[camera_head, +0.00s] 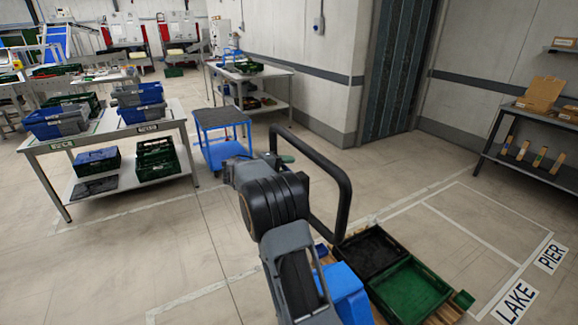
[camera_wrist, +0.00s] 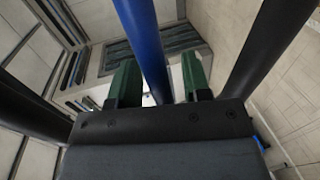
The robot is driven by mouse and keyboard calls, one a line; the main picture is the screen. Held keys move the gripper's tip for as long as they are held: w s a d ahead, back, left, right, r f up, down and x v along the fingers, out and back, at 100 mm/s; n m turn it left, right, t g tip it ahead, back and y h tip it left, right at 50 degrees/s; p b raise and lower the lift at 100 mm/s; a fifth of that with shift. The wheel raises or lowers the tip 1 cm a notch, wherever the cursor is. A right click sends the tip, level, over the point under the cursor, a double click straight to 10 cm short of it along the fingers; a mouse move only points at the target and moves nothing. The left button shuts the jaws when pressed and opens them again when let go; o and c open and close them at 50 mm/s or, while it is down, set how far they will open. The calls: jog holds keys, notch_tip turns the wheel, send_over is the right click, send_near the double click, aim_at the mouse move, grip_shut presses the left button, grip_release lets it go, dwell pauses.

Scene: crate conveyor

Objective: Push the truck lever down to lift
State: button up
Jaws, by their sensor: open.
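The truck has a black loop handle (camera_head: 345,190) and a blue body (camera_head: 345,290), at the lower middle of the head view. My gripper (camera_head: 284,159) is by the upper left part of the handle, largely hidden behind my arm. In the wrist view its two green fingers (camera_wrist: 160,65) are apart. A blue bar (camera_wrist: 142,45) runs between them in the picture; I cannot tell whether it touches either finger or whether it is the lever. Dark handle bars (camera_wrist: 268,55) pass on both sides. No lever shows clearly in the head view.
A black crate (camera_head: 371,255) and a green crate (camera_head: 409,290) stand on a wooden pallet (camera_head: 455,308) at the truck. A blue cart (camera_head: 222,118) and a table (camera_head: 110,130) with crates are behind left. Marked floor (camera_head: 480,225) at right is clear.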

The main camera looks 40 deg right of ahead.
jog(key=shift+d+f, duration=0.15)
jog(key=shift+d, duration=0.35)
jog(key=shift+c, duration=0.2)
grip_shut()
